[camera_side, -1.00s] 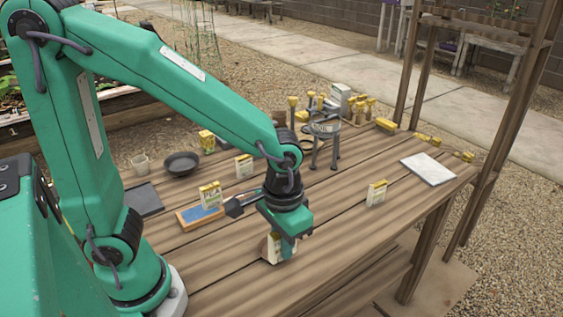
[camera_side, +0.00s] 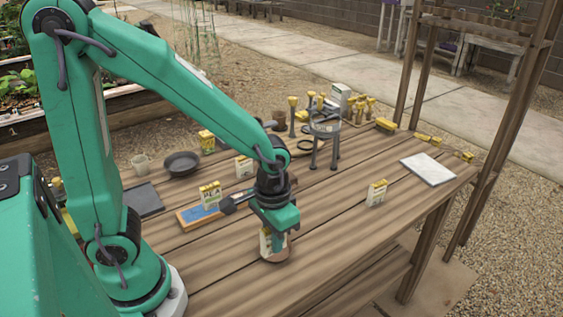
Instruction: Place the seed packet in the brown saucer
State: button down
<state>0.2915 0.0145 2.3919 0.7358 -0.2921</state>
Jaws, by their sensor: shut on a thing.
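My gripper (camera_side: 274,232) is over the near part of the wooden table, pointing down. It is shut on a seed packet (camera_side: 265,243), a pale upright packet partly covered by the jaws. A small brown thing, which looks like the brown saucer (camera_side: 276,257), shows right at the packet's lower end. It is mostly hidden by the packet and gripper. I cannot tell whether the packet touches it or is just above it.
Other yellow-topped packets stand at the back left (camera_side: 207,141), mid table (camera_side: 243,167), by a blue-topped block (camera_side: 199,216) and at right (camera_side: 376,193). A dark round dish (camera_side: 181,164) is at left. A metal stand (camera_side: 324,140) rises behind. The front right table is clear.

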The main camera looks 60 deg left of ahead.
jog(key=w+a+f, duration=0.2)
jog(key=a, duration=0.1)
jog(key=w+a+f, duration=0.1)
jog(key=a+f, duration=0.1)
jog(key=shift+w, duration=0.4)
jog(key=shift+f, duration=1.95)
jog(key=shift+f, duration=0.15)
jog(key=c, duration=1.4)
grip_release()
jog(key=shift+o, duration=0.2)
jog(key=shift+r, duration=0.2)
notch_tip(320, 180, up, 12)
